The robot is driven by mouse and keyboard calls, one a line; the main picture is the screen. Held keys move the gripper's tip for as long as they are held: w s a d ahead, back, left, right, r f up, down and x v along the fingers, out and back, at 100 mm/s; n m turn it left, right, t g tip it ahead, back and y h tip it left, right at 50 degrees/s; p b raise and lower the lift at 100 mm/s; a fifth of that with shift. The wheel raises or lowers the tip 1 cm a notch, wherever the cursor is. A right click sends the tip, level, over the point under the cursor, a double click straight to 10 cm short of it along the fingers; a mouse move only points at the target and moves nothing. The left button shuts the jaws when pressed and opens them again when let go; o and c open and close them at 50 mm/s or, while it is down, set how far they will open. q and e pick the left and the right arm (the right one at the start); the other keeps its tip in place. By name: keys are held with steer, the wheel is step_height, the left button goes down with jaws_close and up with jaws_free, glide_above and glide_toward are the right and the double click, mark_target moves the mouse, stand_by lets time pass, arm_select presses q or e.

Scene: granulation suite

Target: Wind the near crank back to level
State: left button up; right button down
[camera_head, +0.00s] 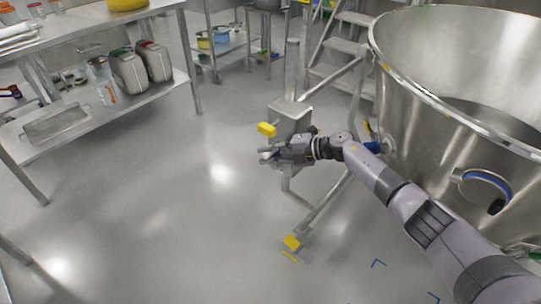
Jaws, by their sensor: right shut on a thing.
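The large steel bowl (460,120) hangs at the right on a tubular stand. A grey gearbox (289,116) sits on the stand's post, left of the bowl. A yellow block (267,129) sticks out at its left side. My right arm reaches in from the lower right, in front of the bowl. My right gripper (267,157) is just below and in front of the gearbox, shut on the near crank. The hand covers most of the crank, so its angle cannot be told. The yellow block is apart from the fingers. My left gripper is out of view.
The stand's leg (325,205) runs down to a yellow foot (292,243). A steel table (105,35) with containers on its lower shelf stands at the left. A cart (222,48) and steps (340,45) are behind. The floor between table and stand is clear.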

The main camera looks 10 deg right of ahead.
steer(key=shift+w+a+r, duration=0.1)
steer(key=shift+a+r, duration=0.05)
stand_by(0.3)
steer(key=c, duration=1.5)
jaws_free()
steer(key=v, duration=1.2)
steer(key=shift+c, duration=0.4)
